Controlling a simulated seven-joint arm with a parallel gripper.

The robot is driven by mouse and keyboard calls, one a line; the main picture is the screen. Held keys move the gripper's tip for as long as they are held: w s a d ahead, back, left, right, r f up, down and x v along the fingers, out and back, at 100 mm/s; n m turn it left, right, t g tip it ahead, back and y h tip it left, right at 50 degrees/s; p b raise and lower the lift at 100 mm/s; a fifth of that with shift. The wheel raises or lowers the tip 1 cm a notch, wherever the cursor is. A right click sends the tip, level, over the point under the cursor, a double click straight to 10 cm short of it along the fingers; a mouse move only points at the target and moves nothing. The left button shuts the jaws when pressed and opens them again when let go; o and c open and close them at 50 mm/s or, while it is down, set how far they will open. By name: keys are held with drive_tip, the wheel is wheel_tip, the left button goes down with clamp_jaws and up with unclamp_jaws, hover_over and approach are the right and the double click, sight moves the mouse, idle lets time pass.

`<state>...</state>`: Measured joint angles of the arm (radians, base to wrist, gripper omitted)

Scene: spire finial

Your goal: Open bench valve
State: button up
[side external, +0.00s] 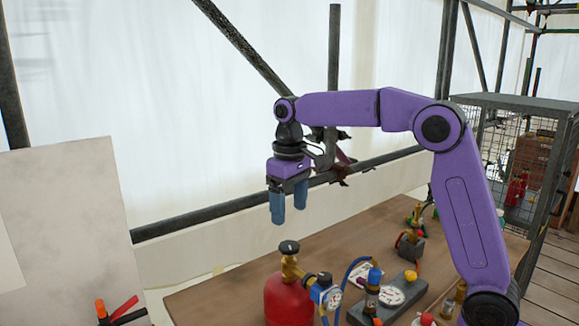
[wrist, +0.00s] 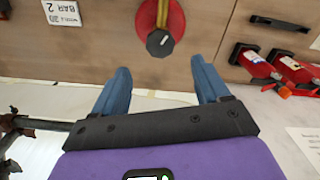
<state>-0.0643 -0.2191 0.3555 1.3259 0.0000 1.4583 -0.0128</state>
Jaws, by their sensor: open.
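A red gas bottle (side external: 288,300) stands on the wooden bench at the front, with a brass valve and a dark round knob (side external: 289,247) on top. In the wrist view the bottle (wrist: 174,20) and its knob (wrist: 159,43) lie just beyond the fingertips, roughly centred between them. My gripper (side external: 289,214) is open and empty, its blue fingers pointing down above the knob with a gap between; it also shows in the wrist view (wrist: 160,68). I cannot tell which fitting is the bench valve.
A gauge regulator (side external: 325,293) sits beside the bottle. A grey block (side external: 388,297) with a dial and blue-capped fitting stands to its right. Smaller brass fittings (side external: 409,243) stand farther back. A mesh cage (side external: 520,150) stands at the right.

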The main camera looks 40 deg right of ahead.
wheel_tip(320, 180, up, 9)
drive_tip(key=shift+r, duration=0.15)
idle(0.4)
drive_tip(key=shift+s, duration=0.1)
idle(0.4)
drive_tip(key=s+a+f+n, duration=0.3)
drive_tip(key=s+f+n, duration=0.35)
drive_tip(key=s, duration=0.75)
drive_tip(key=s+d+f+n, duration=0.1)
drive_tip(key=s+d+f, duration=0.2)
drive_tip(key=s, duration=0.4)
drive_tip(key=s+d+f, duration=0.3)
drive_tip(key=s+f, duration=0.3)
drive_tip(key=s, duration=0.1)
drive_tip(key=s+d+f+n, duration=0.1)
drive_tip(key=s+d+f, duration=0.2)
drive_tip(key=s+f, duration=0.2)
drive_tip(key=shift+s+d+n, duration=0.35)
drive_tip(key=shift+s, duration=0.65)
